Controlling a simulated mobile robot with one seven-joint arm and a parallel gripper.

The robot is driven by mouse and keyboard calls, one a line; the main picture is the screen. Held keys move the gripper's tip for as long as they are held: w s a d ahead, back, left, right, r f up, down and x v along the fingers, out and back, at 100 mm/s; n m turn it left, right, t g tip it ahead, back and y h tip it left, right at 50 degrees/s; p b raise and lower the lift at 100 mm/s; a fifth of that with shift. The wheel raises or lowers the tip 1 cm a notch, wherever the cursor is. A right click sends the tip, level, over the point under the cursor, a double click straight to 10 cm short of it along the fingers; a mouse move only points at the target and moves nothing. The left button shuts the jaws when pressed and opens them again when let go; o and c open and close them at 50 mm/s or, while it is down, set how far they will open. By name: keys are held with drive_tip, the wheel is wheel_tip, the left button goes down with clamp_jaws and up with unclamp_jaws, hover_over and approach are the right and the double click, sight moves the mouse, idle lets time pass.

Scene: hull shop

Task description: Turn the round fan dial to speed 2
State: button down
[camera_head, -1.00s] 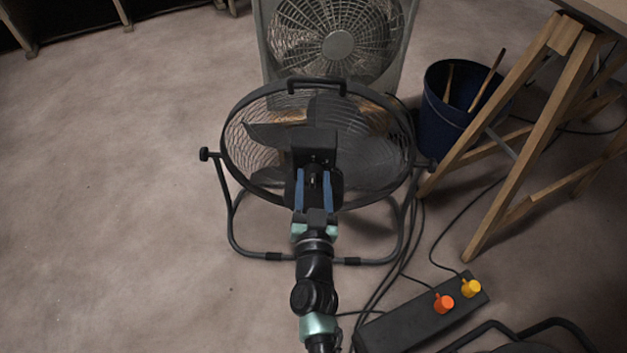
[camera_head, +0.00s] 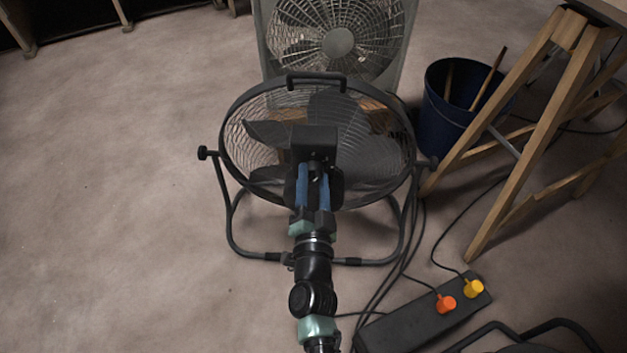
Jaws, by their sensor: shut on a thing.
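The round floor fan (camera_head: 262,190) stands in the middle on a tubular frame, with its dark back housing (camera_head: 315,140) facing me. My gripper (camera_head: 318,174) is at the housing, its two blue fingers shut on the small dark dial (camera_head: 318,168) between them. The dial shows only as a dark piece between the fingertips. Its pointer and speed marks are too small or hidden to read.
A square box fan (camera_head: 338,42) stands right behind the round fan. A blue bucket (camera_head: 445,118) and wooden trestle legs (camera_head: 520,130) are at the right. A power strip (camera_head: 410,325) with orange and yellow plugs lies front right, with cables nearby. The floor at left is clear.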

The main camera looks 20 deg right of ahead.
drive_tip(key=m+b, duration=0.1)
drive_tip(key=m, duration=0.4)
drive_tip(key=shift+f+m, duration=0.1)
drive_tip(key=shift+m, duration=0.3)
drive_tip(key=m+h, duration=0.1)
drive_tip(key=m, duration=0.5)
idle(0.3)
drive_tip(key=shift+c, duration=1.5)
unclamp_jaws()
drive_tip(key=shift+a, duration=0.1)
drive_tip(key=r+p+v, duration=0.1)
drive_tip(key=p+v, duration=0.2)
drive_tip(key=v, duration=0.9)
drive_tip(key=shift+s+a+f, duration=0.2)
drive_tip(key=shift+s+f, duration=0.15)
drive_tip(key=shift+f, duration=0.15)
